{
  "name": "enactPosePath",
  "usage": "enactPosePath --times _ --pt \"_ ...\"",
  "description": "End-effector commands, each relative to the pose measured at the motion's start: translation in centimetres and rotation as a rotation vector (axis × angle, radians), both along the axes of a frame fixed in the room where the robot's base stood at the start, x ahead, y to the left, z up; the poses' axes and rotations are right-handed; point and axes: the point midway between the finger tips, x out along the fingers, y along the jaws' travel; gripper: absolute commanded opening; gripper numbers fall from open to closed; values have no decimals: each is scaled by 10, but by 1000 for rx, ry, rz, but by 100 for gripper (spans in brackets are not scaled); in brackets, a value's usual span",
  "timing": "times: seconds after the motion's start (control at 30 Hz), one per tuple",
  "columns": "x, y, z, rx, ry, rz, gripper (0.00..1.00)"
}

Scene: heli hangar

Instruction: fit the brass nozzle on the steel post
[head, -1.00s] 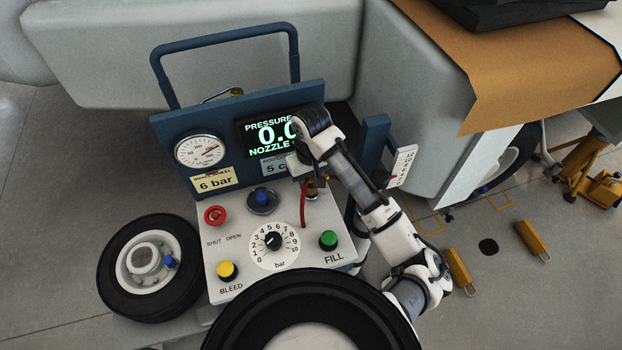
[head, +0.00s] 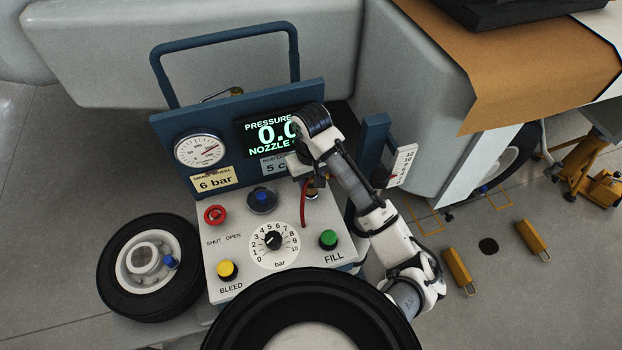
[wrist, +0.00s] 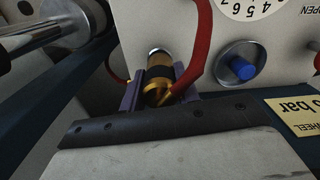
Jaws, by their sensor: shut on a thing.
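The brass nozzle (wrist: 159,80) is between the two purple-grey fingers of my gripper (wrist: 158,92) in the wrist view. My gripper is shut on it, and a red hose (wrist: 201,45) runs from the nozzle. A silver end, apparently the steel post (wrist: 154,51), shows just beyond the nozzle, in line with it. I cannot tell how far the nozzle sits over it. In the head view the nozzle (head: 311,183) is small below my wrist, at the panel's right rear. My arm hides most of the gripper there.
The panel (head: 225,250) has a red knob (head: 215,214), a blue-topped knob (head: 262,200), a dial (head: 273,240), a yellow BLEED button (head: 227,270) and a green FILL button (head: 328,240). The screen (head: 268,135) stands behind. A small wheel (head: 148,265) lies left; a large tyre (head: 310,310) is in front.

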Motion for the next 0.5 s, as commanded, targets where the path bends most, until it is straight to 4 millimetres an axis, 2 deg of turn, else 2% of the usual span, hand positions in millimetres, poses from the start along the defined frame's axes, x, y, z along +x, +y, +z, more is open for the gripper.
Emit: enactPosePath --times 0.5 --pt "0 0 -11 0 -1 -1 4"
